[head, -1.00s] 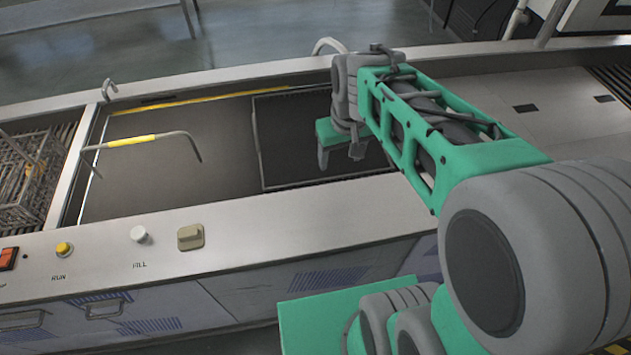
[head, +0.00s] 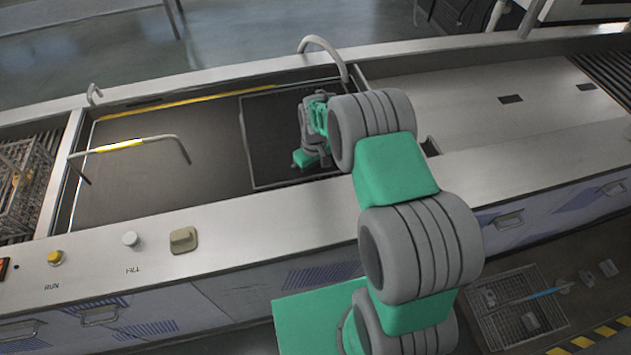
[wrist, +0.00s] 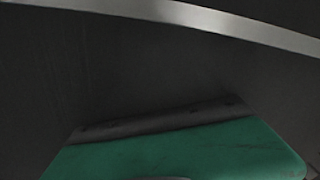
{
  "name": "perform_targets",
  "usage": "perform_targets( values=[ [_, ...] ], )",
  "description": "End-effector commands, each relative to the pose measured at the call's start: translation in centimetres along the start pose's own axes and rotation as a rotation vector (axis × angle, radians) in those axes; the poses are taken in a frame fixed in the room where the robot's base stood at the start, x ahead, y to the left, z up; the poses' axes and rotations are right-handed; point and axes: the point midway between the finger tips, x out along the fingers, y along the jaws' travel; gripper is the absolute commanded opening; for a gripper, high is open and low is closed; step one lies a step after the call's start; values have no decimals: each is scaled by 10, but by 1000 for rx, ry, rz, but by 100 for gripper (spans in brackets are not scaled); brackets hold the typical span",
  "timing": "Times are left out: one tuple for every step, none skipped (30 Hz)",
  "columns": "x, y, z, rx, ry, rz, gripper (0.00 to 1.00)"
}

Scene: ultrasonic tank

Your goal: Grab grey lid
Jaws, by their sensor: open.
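The grey lid (head: 150,190) looks like the flat dark panel over the left part of the tank opening. A bent rod handle (head: 128,145) with a yellow sleeve stands up over it. My gripper (head: 306,160) is open, over the dark right-hand section of the tank, to the right of the lid and apart from the handle. My arm partly hides that section. In the wrist view a green part of my gripper (wrist: 180,150) fills the bottom, before a dark surface with a pale metal edge. The handle is not in the wrist view.
A thin-framed dark section (head: 262,130) lies right of the lid. A wire basket (head: 22,185) stands at far left. A curved spout (head: 325,45) rises at the back rim. The front ledge carries a yellow RUN button (head: 55,257), a white FILL knob (head: 130,239) and a beige switch (head: 184,240).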

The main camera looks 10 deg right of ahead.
Motion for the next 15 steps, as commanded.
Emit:
perform_targets(
  values=[
    [0, 0, 0, 0, 1, 0, 100],
    [0, 0, 0, 0, 1, 1, 100],
    [0, 0, 0, 0, 1, 1, 100],
    [0, 0, 0, 0, 1, 0, 100],
    [0, 0, 0, 0, 1, 0, 100],
    [0, 0, 0, 0, 1, 0, 97],
    [0, 0, 0, 0, 1, 0, 94],
    [0, 0, 0, 0, 1, 0, 92],
    [0, 0, -1, 0, 1, 1, 89],
    [0, 0, 0, -1, 1, 1, 86],
    [0, 0, -1, -1, 1, 1, 84],
    [0, 0, -1, -1, 1, 1, 80],
    [0, 0, -1, -1, 1, 1, 78],
    [0, 0, -1, -1, 1, 1, 75],
    [0, 0, -1, -1, 1, 1, 72]
  ],
)
